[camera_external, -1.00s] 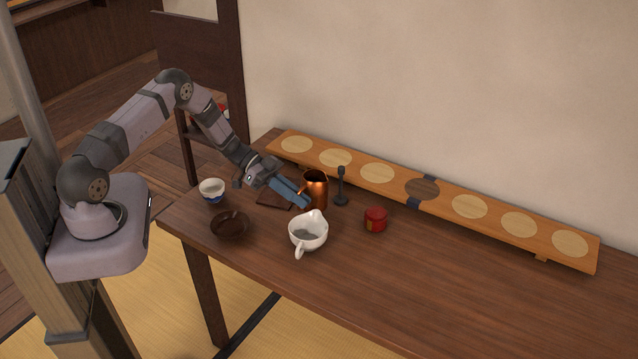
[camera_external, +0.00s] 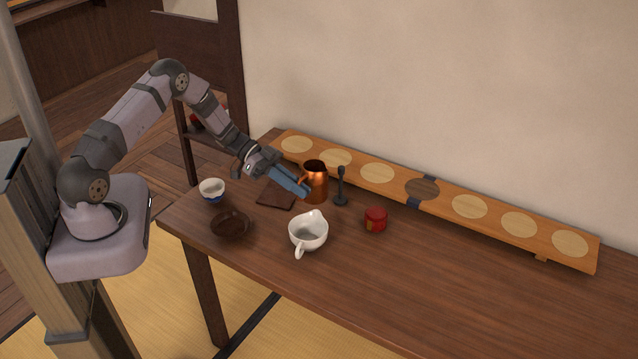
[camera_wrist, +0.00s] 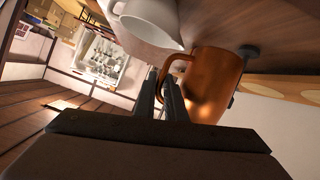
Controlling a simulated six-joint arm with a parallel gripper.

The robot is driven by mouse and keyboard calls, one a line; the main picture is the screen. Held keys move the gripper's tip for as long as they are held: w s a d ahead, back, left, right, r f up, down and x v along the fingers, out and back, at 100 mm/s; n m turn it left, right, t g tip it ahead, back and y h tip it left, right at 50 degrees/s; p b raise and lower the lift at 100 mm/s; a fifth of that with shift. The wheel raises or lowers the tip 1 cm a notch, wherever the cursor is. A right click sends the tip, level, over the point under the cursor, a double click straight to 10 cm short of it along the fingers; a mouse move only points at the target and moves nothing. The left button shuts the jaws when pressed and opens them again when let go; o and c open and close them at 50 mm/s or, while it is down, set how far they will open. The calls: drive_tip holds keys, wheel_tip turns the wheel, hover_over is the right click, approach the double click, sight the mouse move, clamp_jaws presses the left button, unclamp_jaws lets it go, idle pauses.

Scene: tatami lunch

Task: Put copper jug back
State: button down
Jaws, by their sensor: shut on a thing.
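The copper jug (camera_external: 317,183) stands upright, or is held just above, the table near the wooden board; I cannot tell whether its base touches the table. My gripper (camera_external: 304,190) is shut on the jug's handle from the left. In the wrist view the jug (camera_wrist: 213,85) fills the middle right, with its handle at the fingertips (camera_wrist: 164,88). A dark square mat (camera_external: 275,200) lies on the table below and left of the gripper.
A white spouted bowl (camera_external: 308,232) is in front of the jug. A dark stand (camera_external: 341,188) is close at its right, with a red tin (camera_external: 376,219) beyond. A brown bowl (camera_external: 229,226) and white-blue cup (camera_external: 212,190) are left. The long board (camera_external: 495,229) lies behind; the right table is clear.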

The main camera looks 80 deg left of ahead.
wheel_tip(320, 180, up, 9)
drive_tip(key=shift+f, duration=0.15)
drive_tip(key=w+d+r+n+t+y+b, duration=0.1)
drive_tip(key=w+d+r+n+y, duration=0.25)
drive_tip(key=w, duration=0.45)
drive_tip(key=w+d+r+n+t+y+b, duration=0.1)
drive_tip(key=w+d+r+n+y+b, duration=0.15)
drive_tip(key=w+d, duration=0.4)
drive_tip(key=w+d+r+n+t+y+b, duration=0.1)
drive_tip(key=w+d+r+n+t+y, duration=0.15)
drive_tip(key=w, duration=0.75)
drive_tip(key=s+d+f+n+g+y+b, duration=0.1)
drive_tip(key=s+d+f, duration=0.1)
drive_tip(key=d+f, duration=0.45)
drive_tip(key=s+d+f+y+b, duration=0.1)
drive_tip(key=d+f, duration=0.2)
drive_tip(key=d, duration=0.7)
drive_tip(key=shift+d+f+p, duration=0.1)
drive_tip(key=shift+f+p, duration=0.9)
drive_tip(key=shift+f, duration=5.95)
